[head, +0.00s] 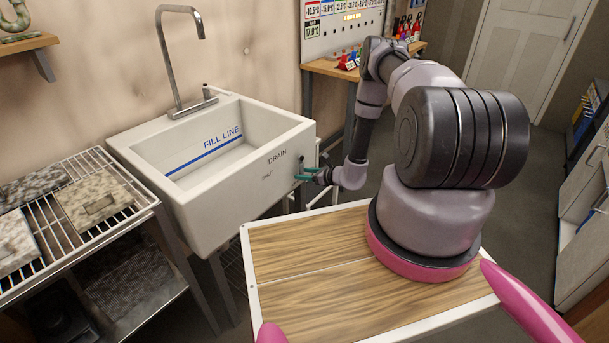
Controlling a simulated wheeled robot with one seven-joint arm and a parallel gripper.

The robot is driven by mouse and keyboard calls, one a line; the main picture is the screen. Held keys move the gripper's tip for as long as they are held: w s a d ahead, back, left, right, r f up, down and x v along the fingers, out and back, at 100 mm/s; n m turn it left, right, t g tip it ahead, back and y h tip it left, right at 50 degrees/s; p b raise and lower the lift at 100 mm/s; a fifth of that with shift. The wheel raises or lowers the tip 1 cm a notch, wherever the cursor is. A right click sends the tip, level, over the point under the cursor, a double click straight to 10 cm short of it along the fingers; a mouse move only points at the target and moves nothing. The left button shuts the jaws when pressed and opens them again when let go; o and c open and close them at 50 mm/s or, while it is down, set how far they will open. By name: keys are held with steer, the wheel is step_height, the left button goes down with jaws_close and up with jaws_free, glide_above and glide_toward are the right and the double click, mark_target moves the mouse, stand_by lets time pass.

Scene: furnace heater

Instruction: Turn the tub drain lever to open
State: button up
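The white tub (225,205) stands against the wall, with a blue FILL LINE mark inside. The drain lever cannot be made out clearly; a small dark fitting (301,159) shows at the tub's right corner, just above my gripper. My gripper (302,175) is at that corner, pointing left toward the tub. Its two teal fingers look apart, with nothing clear between them. I cannot tell whether they touch the lever.
A tall metal faucet (163,60) rises behind the tub. A wire rack (100,165) with speckled slabs stands left. My wood-topped base is in front, close to the tub. A bench with a panel (340,25) is at the back, cabinets (590,190) at right. Some floor is open between.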

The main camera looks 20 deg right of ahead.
steer(key=v, duration=1)
steer(key=shift+s+d, duration=0.25)
steer(key=shift+d, duration=0.05)
steer(key=shift+r, duration=0.1)
